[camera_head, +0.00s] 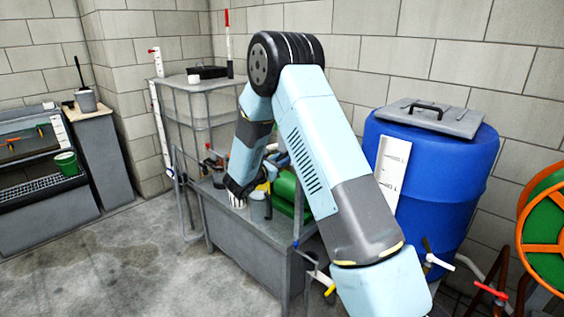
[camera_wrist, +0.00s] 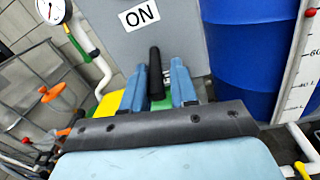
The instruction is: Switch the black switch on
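The black switch (camera_wrist: 155,70) shows in the wrist view as a dark lever pointing up the picture, towards a white "ON" label (camera_wrist: 139,15) on a grey panel (camera_wrist: 180,38). My gripper (camera_wrist: 158,72) has its two blue fingers apart, one on each side of the lever. A narrow gap seems to show beside the lever, so the fingers do not look closed on it. The lever's base is hidden behind my gripper. In the head view my arm reaches down to the grey bench, and the switch cannot be made out there.
A blue barrel (camera_head: 440,175) stands right of the bench (camera_head: 250,250), with a white scale (camera_head: 393,172) beside it. A caged tank (camera_head: 205,120) stands behind. A gauge (camera_wrist: 51,10) and white pipe (camera_wrist: 85,38) are left of the panel. The floor at front left is clear.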

